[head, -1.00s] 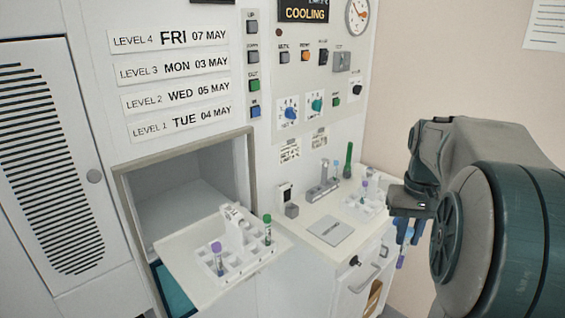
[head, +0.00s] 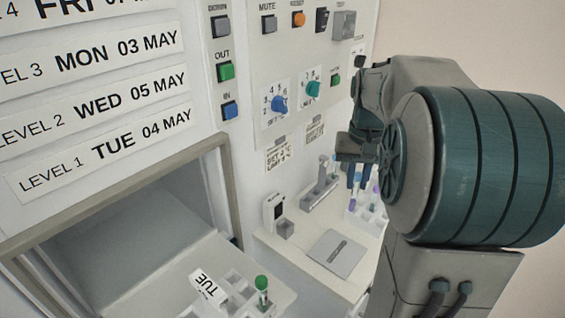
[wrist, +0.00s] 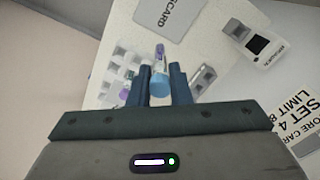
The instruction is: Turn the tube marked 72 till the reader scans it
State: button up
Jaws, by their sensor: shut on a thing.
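My gripper (head: 357,178) is shut on a tube with a light blue cap (wrist: 160,87), over the right side of the counter. In the wrist view the fingers (wrist: 160,84) close on both sides of the cap and the tube points away from the camera. Its number cannot be read. The reader, a white device with a dark window (head: 274,207), stands by the back wall, left of my gripper. It also shows at the upper right of the wrist view (wrist: 259,45). A small grey block (head: 286,229) with a socket stands in front of it.
A white rack (head: 355,222) with several tubes is below my gripper. An open drawer tray (head: 215,265) with a green-capped tube (head: 262,284) juts out at lower left.

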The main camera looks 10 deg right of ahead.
jog(key=w+a+f+m+p, duration=0.1)
jog(key=w+a+m+p, duration=0.4)
jog(key=a, duration=1)
jog(key=shift+n, duration=0.6)
jog(key=f+b, duration=0.2)
jog(key=b, duration=0.1)
jog(key=w+f+b, duration=0.1)
jog(key=f+b, duration=0.2)
jog(key=shift+w+d, duration=0.15)
jog(key=shift+w, duration=0.05)
jog(key=shift+s+f+b, duration=0.1)
jog(key=shift+f+b, duration=0.25)
jog(key=shift+f, duration=0.3)
jog(key=shift+f, duration=0.3)
jog(key=shift+f+b, duration=0.15)
jog(key=shift+b, duration=0.15)
jog(key=shift+f+b, duration=0.3)
jog(key=shift+f, duration=0.2)
